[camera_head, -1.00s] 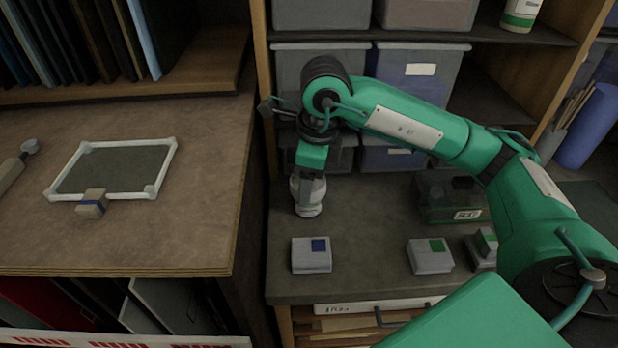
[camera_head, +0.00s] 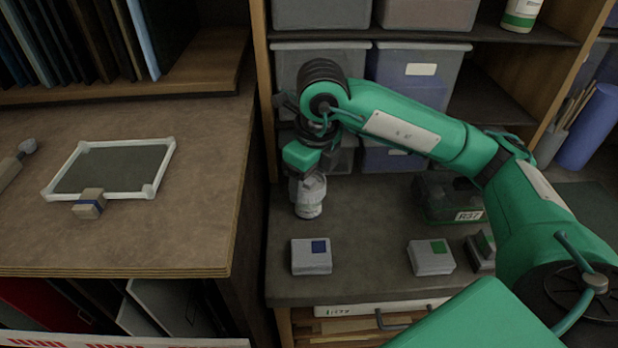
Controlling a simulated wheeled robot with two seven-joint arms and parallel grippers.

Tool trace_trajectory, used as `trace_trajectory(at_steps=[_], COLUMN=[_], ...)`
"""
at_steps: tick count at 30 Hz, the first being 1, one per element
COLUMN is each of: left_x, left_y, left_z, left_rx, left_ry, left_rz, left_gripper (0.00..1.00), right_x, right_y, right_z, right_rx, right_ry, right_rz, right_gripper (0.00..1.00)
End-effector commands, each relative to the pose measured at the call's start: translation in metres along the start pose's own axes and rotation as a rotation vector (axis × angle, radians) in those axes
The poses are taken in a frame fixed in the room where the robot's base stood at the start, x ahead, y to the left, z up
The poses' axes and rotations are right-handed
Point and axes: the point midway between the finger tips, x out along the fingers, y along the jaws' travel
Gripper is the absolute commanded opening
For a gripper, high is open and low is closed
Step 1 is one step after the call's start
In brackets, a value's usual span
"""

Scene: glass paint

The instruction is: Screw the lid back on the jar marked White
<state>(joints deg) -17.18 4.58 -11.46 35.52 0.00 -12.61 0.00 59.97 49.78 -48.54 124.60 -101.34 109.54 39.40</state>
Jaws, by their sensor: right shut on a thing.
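A small pale jar (camera_head: 308,208) stands upright on the dark counter (camera_head: 355,281) below my right gripper (camera_head: 309,180). The gripper points down at the jar's top and is shut there, on what appears to be the lid. The gripper and wrist hide most of the lid, so I cannot tell how it sits on the jar. Any marking on the jar is too small to read. My left gripper is not in view.
A grey box with a blue square (camera_head: 311,257) and one with a green square (camera_head: 431,258) stand in front. A dark green crate (camera_head: 450,198) stands at right. Storage bins (camera_head: 412,85) are behind. A white-framed panel (camera_head: 112,167) lies on the left bench.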

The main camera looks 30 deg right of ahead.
Motion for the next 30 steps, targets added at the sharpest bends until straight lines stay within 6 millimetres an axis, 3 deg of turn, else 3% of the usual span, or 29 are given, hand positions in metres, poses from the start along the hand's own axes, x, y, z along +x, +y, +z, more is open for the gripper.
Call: trace_trajectory(at_steps=[4,12,13,16,22,25,30], left_x=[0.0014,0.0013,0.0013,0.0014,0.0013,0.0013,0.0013], left_y=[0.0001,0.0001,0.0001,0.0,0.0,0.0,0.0], left_z=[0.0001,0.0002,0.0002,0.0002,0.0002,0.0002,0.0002], left_rx=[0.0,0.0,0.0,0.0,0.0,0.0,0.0], left_ry=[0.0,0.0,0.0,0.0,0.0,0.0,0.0], left_rz=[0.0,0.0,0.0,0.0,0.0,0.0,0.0], left_gripper=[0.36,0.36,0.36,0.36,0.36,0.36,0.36], right_x=[0.0012,0.0011,0.0011,0.0011,0.0009,0.0009,0.0008], right_y=[0.0008,0.0007,0.0007,0.0007,0.0006,0.0007,0.0006], right_z=[-0.0004,-0.0005,-0.0005,-0.0005,-0.0003,-0.0003,-0.0002], right_rx=[0.108,0.134,0.134,0.134,0.133,0.133,0.133], right_ry=[0.002,0.002,0.002,0.002,0.001,0.001,0.001], right_rz=[-0.013,-0.016,-0.016,-0.016,-0.016,-0.016,-0.016], right_gripper=[0.41,0.41,0.65,0.85,0.87,1.0,1.0])
